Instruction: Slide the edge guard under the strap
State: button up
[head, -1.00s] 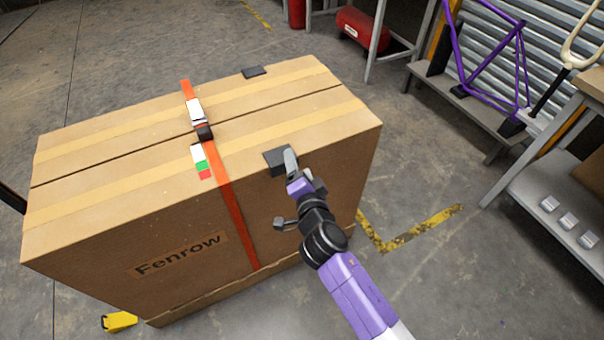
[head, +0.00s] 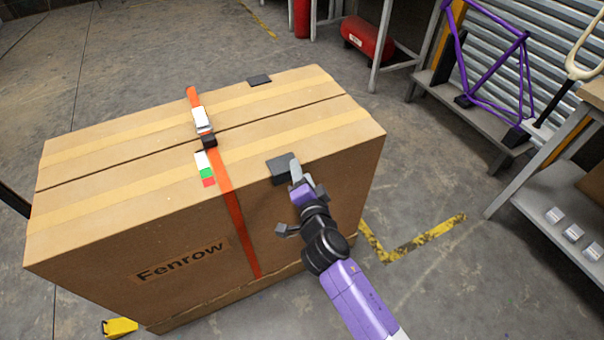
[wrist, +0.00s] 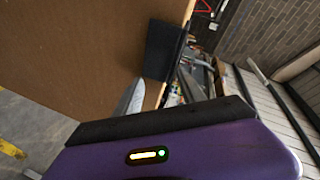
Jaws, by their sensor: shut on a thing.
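The edge guard (head: 281,167) is a dark, flat piece at the top front edge of a tall cardboard box, to the right of the strap and apart from it. My gripper (head: 297,176) is shut on it, reaching up from the front right. The wrist view also shows the dark guard (wrist: 163,48) against the cardboard, beside a grey finger (wrist: 131,96). The orange strap (head: 236,215) runs over the box top and down its front face. The guard's underside and the far finger are hidden.
The box (head: 110,215) stands on the floor. A second dark guard (head: 259,80) lies at its far top edge. A white, green and red label (head: 206,168) is beside the strap. A workbench (head: 560,205) and a purple frame (head: 490,65) stand at right.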

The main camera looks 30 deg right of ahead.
aim_at(287, 176)
jog(key=shift+a+f, duration=0.1)
jog(key=shift+a, duration=0.05)
jog(key=shift+a+b, duration=1.75)
jog(key=shift+a, duration=0.1)
jog(key=shift+a+b, duration=2.35)
jog(key=shift+a, duration=0.65)
jog(key=o, duration=1.1)
